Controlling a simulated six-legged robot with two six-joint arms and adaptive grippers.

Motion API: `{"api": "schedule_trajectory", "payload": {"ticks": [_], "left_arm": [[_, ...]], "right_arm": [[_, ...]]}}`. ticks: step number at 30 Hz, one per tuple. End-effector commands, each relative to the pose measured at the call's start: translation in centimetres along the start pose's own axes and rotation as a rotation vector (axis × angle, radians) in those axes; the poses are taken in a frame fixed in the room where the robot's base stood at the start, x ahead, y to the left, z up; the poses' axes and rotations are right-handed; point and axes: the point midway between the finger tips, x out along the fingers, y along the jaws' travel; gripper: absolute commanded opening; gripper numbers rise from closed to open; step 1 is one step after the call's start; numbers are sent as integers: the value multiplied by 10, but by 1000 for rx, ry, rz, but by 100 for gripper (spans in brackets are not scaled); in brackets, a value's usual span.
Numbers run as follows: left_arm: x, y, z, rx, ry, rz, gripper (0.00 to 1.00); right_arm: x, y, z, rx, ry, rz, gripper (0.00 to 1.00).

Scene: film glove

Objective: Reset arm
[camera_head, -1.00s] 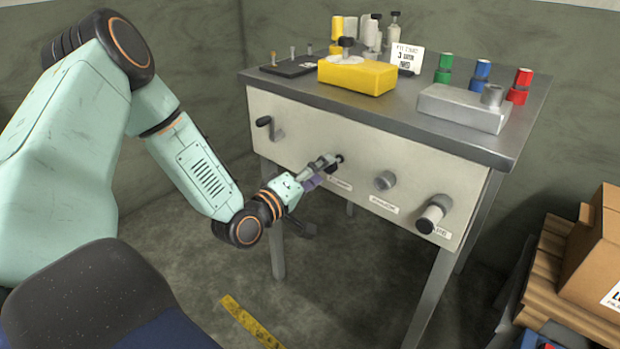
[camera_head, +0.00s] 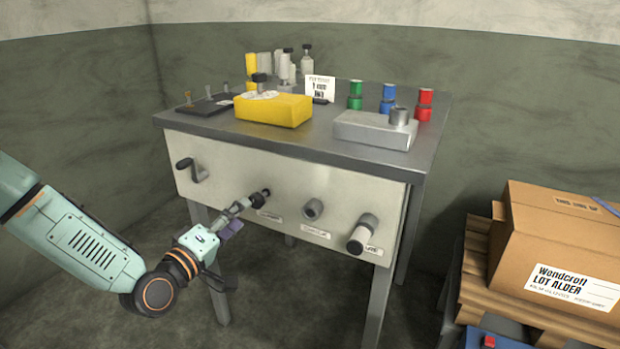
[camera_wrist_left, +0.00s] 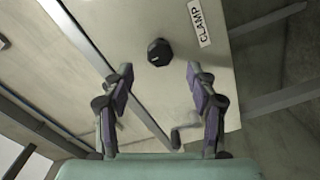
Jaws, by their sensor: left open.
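My left gripper (camera_head: 240,215) is open and empty in front of the bench's front panel. Its fingers point at a black clamp knob (camera_head: 263,194), and the tips look just short of it. In the left wrist view, the two open fingers of my gripper (camera_wrist_left: 160,76) stand on either side, with the black knob (camera_wrist_left: 159,52) beyond them. A label reading CLAMP (camera_wrist_left: 199,24) is beside the knob. My right gripper is not in view.
The metal bench (camera_head: 300,148) carries a yellow block (camera_head: 273,109), a grey block (camera_head: 373,131) and coloured cylinders. A crank (camera_head: 190,170) and two other knobs stick out of the panel. A cardboard box (camera_head: 555,235) is on a pallet at right. Floor at left looks clear.

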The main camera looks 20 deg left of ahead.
Motion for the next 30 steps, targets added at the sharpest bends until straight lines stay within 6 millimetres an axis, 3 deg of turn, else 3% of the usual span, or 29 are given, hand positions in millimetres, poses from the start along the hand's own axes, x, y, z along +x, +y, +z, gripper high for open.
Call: {"api": "schedule_trajectory", "payload": {"ticks": [6,10,17,23,30], "left_arm": [[0,-3,2,43,-11,-13,58],[-5,-25,12,109,-44,-125,58],[-27,-56,69,248,-250,-356,58],[-74,-81,127,379,-502,-546,58],[-178,-105,192,563,-889,-787,58]], "right_arm": [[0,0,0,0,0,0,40],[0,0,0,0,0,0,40],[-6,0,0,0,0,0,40],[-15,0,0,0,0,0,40],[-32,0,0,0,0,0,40]]}}
